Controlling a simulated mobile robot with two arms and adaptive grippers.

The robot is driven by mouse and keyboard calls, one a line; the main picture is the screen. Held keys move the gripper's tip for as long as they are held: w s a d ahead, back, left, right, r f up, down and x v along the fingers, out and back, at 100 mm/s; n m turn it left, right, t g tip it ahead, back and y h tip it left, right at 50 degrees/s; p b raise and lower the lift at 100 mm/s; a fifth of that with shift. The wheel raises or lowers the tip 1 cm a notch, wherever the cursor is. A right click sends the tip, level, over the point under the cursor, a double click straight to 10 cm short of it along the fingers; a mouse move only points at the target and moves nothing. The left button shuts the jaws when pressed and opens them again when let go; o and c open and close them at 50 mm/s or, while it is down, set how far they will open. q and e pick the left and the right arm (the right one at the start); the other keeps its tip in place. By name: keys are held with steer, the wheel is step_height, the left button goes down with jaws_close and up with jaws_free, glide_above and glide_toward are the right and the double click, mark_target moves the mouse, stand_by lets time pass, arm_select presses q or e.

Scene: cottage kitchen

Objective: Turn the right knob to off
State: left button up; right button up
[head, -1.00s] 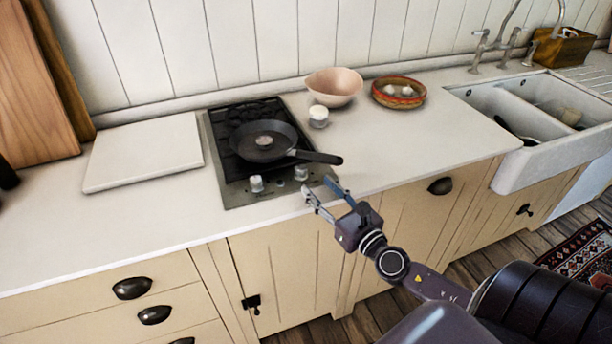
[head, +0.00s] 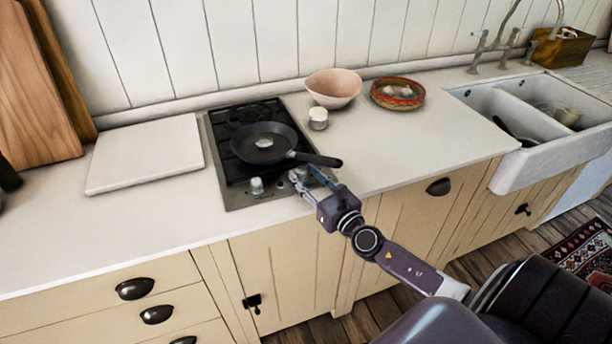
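The hob (head: 240,195) is set in the worktop and has two pale knobs on its front strip. The left knob (head: 257,186) shows clearly. The right knob (head: 301,172) is largely hidden by my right gripper (head: 304,173). That gripper reaches in from the lower right, with its two fingers apart at either side of the right knob. I cannot tell whether they touch it, nor read the knob's setting. My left gripper is not in view.
A black frying pan (head: 264,143) sits on the hob, its handle (head: 317,159) sticking out to the right just above my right gripper. A white board (head: 146,155) lies left.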

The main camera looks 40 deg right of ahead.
jaws_close()
steer(key=shift+a+r+m+h+p, duration=0.1)
steer(key=shift+r+m+h+p, duration=0.15)
steer(key=shift+h+p, duration=0.4)
steer(key=m+h+p, duration=0.2)
steer(key=p, duration=0.1)
steer(key=shift+a, duration=0.25)
steer(key=shift+w+a+f+m+g+h+p, duration=0.15)
steer(key=shift+m+g+h+p, duration=0.4)
steer(key=shift+h, duration=0.6)
steer(key=shift+a+f+m+g+h, duration=0.15)
steer(key=shift+m+g+h, duration=0.6)
steer(key=shift+m+h, duration=0.55)
steer(key=shift+h, duration=0.4)
steer(key=shift+o, duration=1.4)
jaws_free()
